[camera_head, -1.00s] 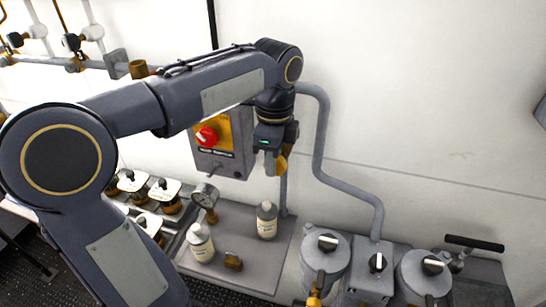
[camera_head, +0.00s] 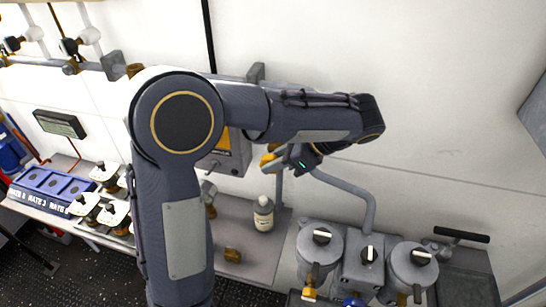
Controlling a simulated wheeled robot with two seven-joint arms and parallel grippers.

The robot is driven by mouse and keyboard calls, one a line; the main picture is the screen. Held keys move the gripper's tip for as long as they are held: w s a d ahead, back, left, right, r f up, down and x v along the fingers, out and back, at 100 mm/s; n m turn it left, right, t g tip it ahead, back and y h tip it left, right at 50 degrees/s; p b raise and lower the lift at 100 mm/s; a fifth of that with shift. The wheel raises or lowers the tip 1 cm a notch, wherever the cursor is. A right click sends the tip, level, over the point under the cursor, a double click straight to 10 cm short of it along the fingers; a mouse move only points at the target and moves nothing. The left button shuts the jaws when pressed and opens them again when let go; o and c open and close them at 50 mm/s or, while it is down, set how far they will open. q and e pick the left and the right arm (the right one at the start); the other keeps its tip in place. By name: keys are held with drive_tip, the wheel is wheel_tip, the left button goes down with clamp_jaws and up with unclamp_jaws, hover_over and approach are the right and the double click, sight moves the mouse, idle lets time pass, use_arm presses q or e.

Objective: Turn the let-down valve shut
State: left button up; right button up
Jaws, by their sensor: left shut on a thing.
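My left gripper (camera_head: 286,159) is in front of the wall, right of the grey control box, and its wrist points to the left. It is shut on an orange-brown piece (camera_head: 268,160), which appears to be the handle of the let-down valve above a thin upright pipe. My own gripper and forearm hide most of the valve, so its exact setting cannot be told. My right gripper is not in view.
The grey control box (camera_head: 232,160) is partly behind my left arm. A white bottle (camera_head: 263,214) and a brass fitting (camera_head: 232,255) stand on the grey bench. Two round grey housings (camera_head: 319,250) (camera_head: 411,268) with knobs stand at the right.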

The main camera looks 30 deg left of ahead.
use_arm(q)
drive_tip(key=y, duration=0.3)
drive_tip(key=g+y, duration=0.1)
drive_tip(key=shift+w+d+f+y, duration=0.1)
drive_tip(key=shift+d+f+y, duration=0.15)
drive_tip(key=shift+d+y, duration=0.1)
drive_tip(key=shift+f+g+y, duration=0.15)
drive_tip(key=shift+g+y, duration=0.05)
drive_tip(key=shift+y, duration=0.7)
drive_tip(key=shift+f+g+y, duration=0.1)
drive_tip(key=shift+g+y, duration=0.1)
drive_tip(key=shift+y, duration=0.65)
drive_tip(key=o, duration=1)
drive_tip(key=shift+v, duration=3.95)
drive_tip(key=shift+f, duration=0.2)
